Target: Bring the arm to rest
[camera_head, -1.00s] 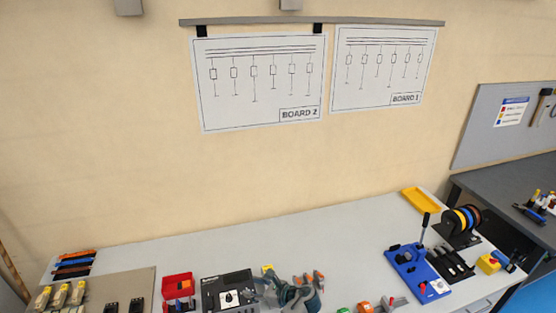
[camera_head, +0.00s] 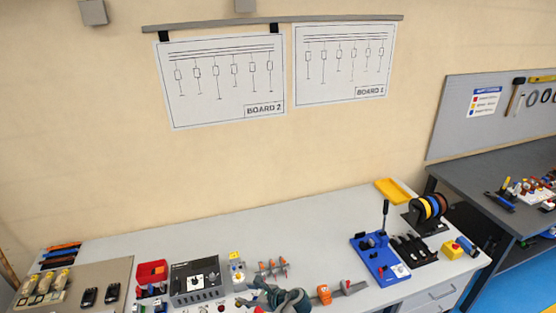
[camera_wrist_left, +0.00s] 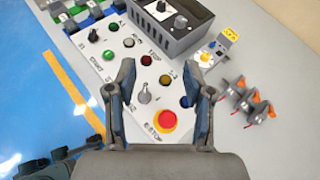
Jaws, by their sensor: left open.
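My left gripper (camera_head: 250,294) is at the bottom middle of the head view, over the front of the workbench (camera_head: 320,226). In the left wrist view my left gripper (camera_wrist_left: 165,85) has its two fingers spread wide with nothing between them. Beyond and below the fingers lies a pale control panel (camera_wrist_left: 119,68) with a red round button (camera_wrist_left: 167,121), a lever knob and several coloured buttons. I cannot tell the exact gap between fingers and panel. My right gripper is not in view.
A blue lever device (camera_head: 375,258), wire spools (camera_head: 428,208) and a yellow tray (camera_head: 393,191) stand right. The bench's back middle is clear.

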